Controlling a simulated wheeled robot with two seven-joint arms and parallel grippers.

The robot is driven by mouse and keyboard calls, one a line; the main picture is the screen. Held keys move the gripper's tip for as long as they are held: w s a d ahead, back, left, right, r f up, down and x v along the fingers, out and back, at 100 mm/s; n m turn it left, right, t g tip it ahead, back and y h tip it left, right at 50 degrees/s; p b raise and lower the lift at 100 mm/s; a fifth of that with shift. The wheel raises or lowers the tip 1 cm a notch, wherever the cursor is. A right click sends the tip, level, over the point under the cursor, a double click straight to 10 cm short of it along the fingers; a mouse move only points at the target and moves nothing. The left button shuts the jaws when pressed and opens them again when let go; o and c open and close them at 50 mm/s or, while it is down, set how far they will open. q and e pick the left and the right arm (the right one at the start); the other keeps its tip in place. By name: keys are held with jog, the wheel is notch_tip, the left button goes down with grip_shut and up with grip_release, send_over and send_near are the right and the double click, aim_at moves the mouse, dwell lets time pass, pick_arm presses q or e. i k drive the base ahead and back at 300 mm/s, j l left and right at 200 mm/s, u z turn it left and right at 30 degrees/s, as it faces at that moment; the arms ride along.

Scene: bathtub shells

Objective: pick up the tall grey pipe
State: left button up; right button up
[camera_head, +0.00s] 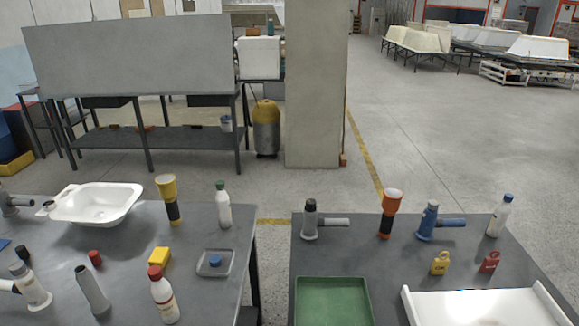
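A tall grey pipe (92,291) stands on the left table (130,250), near its front edge. It leans slightly in the picture and its top is open and dark. A small red cap (95,258) lies just behind it. A white and grey fitting with a side branch (32,287) stands to its left, and a white bottle with a red cap (163,297) to its right. Neither of my grippers shows in this view.

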aim_at(100, 306)
jog(key=u, duration=1.5)
